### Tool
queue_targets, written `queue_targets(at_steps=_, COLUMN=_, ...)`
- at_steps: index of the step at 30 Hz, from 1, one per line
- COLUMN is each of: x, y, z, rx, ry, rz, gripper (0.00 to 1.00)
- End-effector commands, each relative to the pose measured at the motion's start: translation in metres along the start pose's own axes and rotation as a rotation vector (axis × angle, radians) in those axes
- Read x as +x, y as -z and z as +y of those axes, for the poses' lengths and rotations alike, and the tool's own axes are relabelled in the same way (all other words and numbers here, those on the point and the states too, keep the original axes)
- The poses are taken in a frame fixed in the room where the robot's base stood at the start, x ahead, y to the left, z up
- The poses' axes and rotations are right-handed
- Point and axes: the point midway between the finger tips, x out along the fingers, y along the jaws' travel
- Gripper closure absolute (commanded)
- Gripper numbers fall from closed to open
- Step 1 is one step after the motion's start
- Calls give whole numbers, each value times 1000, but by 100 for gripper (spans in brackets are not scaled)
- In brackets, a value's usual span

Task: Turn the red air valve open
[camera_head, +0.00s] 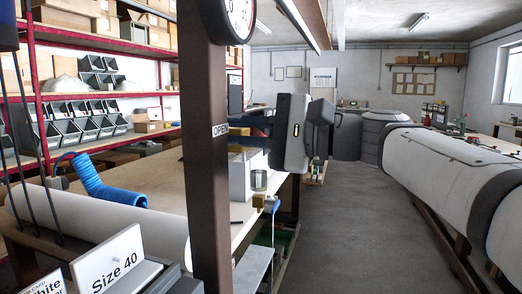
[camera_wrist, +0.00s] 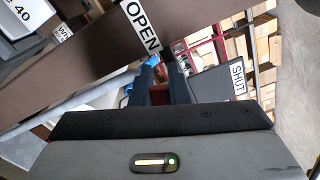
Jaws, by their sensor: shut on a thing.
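My gripper (camera_head: 243,130) reaches in from the right to the brown post (camera_head: 205,165) in the head view. In the wrist view its two dark fingers (camera_wrist: 160,84) point at the post and are close together. They are shut on the red air valve's handle, which they hide almost wholly; its exact angle cannot be told. An OPEN label (camera_wrist: 141,26) is on the post just ahead of the fingertips. A SHUT label (camera_wrist: 237,78) stands off to the right of the fingers in the wrist view.
A round gauge (camera_head: 235,14) is at the top of the post. A workbench with a white roll (camera_head: 105,222), a blue coiled hose (camera_head: 100,185) and a Size 40 sign (camera_head: 108,262) lies left. Shelving (camera_head: 95,100) stands behind. The grey floor (camera_head: 365,220) to the right is clear.

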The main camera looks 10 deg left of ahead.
Motion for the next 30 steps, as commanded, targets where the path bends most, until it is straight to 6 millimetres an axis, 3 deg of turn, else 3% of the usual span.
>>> queue_targets(at_steps=3, x=0, y=2, z=14, rx=-100, ry=-1, rz=-3, gripper=100)
queue_targets(at_steps=15, x=1, y=4, z=25, rx=-333, ry=-1, rz=-4, gripper=100)
queue_targets(at_steps=30, x=1, y=5, z=26, rx=-392, ry=-3, rz=-4, gripper=100)
